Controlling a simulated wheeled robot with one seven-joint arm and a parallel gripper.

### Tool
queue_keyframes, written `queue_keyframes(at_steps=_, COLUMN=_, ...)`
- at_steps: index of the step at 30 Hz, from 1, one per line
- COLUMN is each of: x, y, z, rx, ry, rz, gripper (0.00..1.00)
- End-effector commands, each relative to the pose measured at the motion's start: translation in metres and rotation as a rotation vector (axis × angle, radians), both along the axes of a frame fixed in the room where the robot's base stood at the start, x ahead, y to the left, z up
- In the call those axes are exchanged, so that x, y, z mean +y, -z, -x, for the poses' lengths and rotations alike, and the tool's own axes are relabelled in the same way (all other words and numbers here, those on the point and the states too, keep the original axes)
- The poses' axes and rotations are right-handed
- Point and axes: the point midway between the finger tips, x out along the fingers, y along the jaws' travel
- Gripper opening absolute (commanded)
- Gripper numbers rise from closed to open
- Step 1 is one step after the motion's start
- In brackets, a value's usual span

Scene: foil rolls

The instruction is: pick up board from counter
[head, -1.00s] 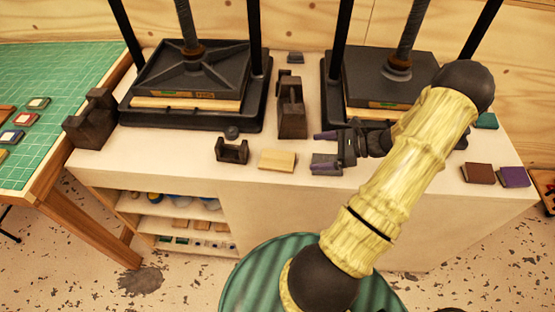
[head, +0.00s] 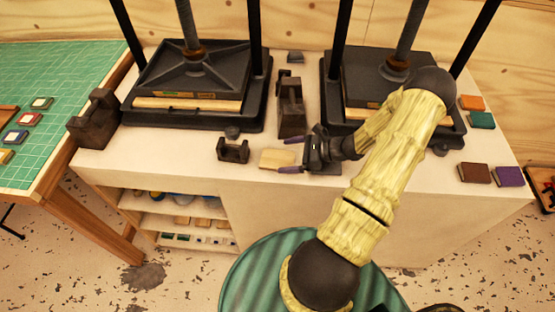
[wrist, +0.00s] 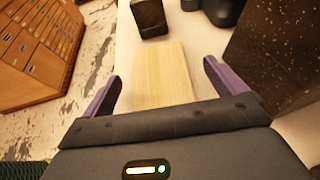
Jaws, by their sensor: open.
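A small light wooden board (head: 274,158) lies flat near the front edge of the white counter (head: 210,175). It also shows in the wrist view (wrist: 160,72), straight ahead of my fingers. My gripper (head: 291,155) is at the board's right side in the head view, with its two purple fingers spread. In the wrist view the fingers of my gripper (wrist: 158,82) stand to either side of the board's near part, with gaps between. Nothing is held. The board's near end is hidden behind the gripper body in the wrist view.
A small dark holder (head: 233,150) stands just left of the board. A tall dark block (head: 290,108) stands behind it. Two black presses (head: 195,75) (head: 375,75) fill the back. Small books (head: 474,172) lie at the right end.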

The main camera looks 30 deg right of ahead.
Motion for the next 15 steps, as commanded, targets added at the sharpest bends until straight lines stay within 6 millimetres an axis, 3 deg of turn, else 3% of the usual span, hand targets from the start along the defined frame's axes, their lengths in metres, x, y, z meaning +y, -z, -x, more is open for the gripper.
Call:
queue_keyframes(at_steps=9, x=0.031, y=0.013, z=-0.021, rx=0.000, ry=-0.002, rz=-0.004, gripper=0.96)
queue_keyframes(at_steps=15, x=0.038, y=0.019, z=-0.027, rx=-0.001, ry=-0.001, rz=0.001, gripper=0.96)
